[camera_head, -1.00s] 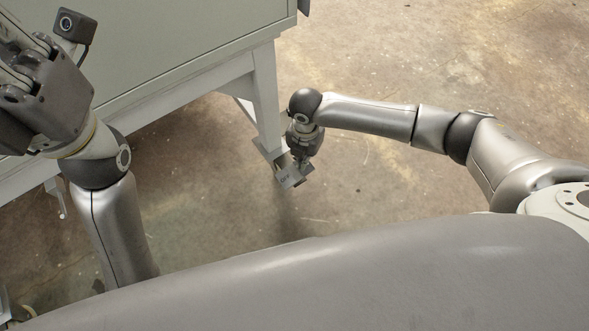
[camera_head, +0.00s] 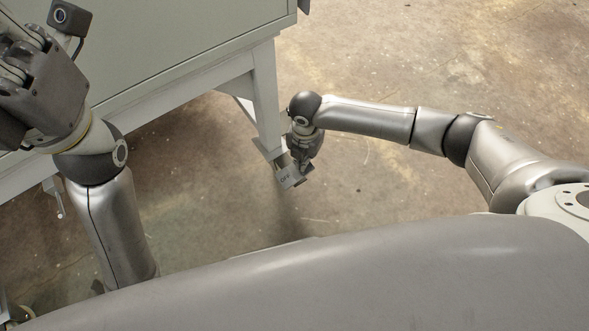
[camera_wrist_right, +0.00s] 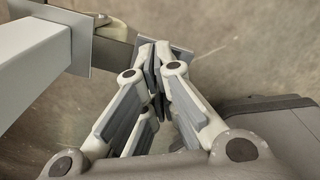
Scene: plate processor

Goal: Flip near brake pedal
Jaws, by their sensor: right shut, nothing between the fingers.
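The brake pedal (camera_head: 288,179) is a small grey metal plate with dark lettering that seems to read OFF. It sits low by the foot of the machine's corner leg. My right gripper (camera_head: 299,167) points down at the pedal, its fingers overlapping the pedal's upper side. In the right wrist view, its fingers (camera_wrist_right: 157,66) are closed together with nothing between them, and part of the pedal (camera_wrist_right: 181,58) shows just beyond the tips. Whether they touch cannot be told. My left gripper (camera_head: 30,85) is raised at the upper left, partly cut off; its fingertips are not clear.
The grey machine (camera_head: 180,35) fills the upper left, its pale corner leg (camera_head: 266,95) close beside my right gripper. The leg also shows in the right wrist view (camera_wrist_right: 30,65). A small lever-like part (camera_head: 57,198) hangs at the left. Concrete floor (camera_head: 390,190) is clear on the right.

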